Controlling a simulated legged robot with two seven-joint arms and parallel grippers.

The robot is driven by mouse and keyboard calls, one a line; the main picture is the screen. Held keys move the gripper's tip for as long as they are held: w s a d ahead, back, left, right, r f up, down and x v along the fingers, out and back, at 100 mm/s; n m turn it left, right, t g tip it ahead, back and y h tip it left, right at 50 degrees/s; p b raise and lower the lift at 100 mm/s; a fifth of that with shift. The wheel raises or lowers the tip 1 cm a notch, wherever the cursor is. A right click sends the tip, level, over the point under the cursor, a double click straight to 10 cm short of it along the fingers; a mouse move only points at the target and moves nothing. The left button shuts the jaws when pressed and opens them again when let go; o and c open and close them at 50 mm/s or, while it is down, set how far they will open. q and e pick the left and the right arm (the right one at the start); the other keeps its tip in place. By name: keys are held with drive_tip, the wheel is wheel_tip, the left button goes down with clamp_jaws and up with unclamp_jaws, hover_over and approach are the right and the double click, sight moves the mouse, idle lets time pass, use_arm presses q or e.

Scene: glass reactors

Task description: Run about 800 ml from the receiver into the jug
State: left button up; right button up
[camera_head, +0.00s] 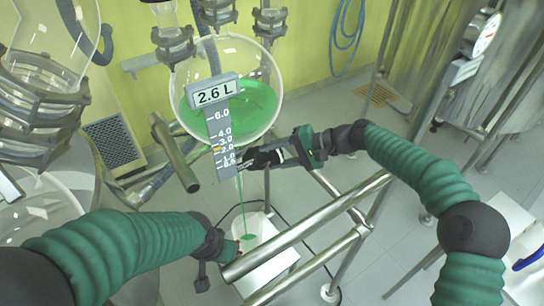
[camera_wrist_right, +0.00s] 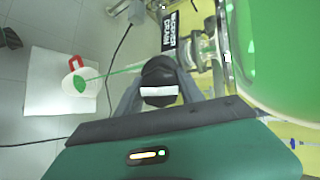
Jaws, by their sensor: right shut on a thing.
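The receiver (camera_head: 228,100) is a round glass flask holding green liquid, with a 2.6 L readout (camera_head: 214,93) and a scale in front of it. A thin green stream (camera_head: 241,195) falls from its outlet into the white jug (camera_head: 262,228) below. The jug (camera_wrist_right: 92,86) has a little green in it and a red handle (camera_wrist_right: 75,62) in the right wrist view. My right gripper (camera_head: 248,158) is shut on the dark valve handle (camera_wrist_right: 158,77) under the receiver. My left gripper (camera_head: 228,252) is beside the jug at its handle side; its fingers are too small to read.
The jug stands on a white platform (camera_wrist_right: 50,108). Steel rails (camera_head: 305,232) cross in front and right of it. A metal post end (camera_head: 175,155) is left of the outlet. More glassware (camera_head: 40,90) stands at left. Floor at right is mostly clear.

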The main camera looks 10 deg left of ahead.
use_arm(q)
drive_tip(key=shift+f+b, duration=0.5)
drive_tip(key=shift+f, duration=0.1)
use_arm(e)
drive_tip(key=n, duration=0.4)
drive_tip(key=shift+w+d+n+h, duration=0.2)
drive_tip(key=shift+w+n+h, duration=0.1)
drive_tip(key=shift+h, duration=0.1)
drive_tip(key=shift+c, duration=0.2)
drive_tip(key=shift+r, duration=0.1)
drive_tip(key=o, duration=1)
drive_tip(key=shift+o, duration=1.4)
drive_tip(key=shift+d, duration=0.1)
use_arm(q)
drive_tip(key=shift+d, duration=0.45)
use_arm(e)
drive_tip(key=shift+o, duration=0.6)
drive_tip(key=shift+s+d, duration=0.15)
use_arm(q)
drive_tip(key=shift+a, duration=0.1)
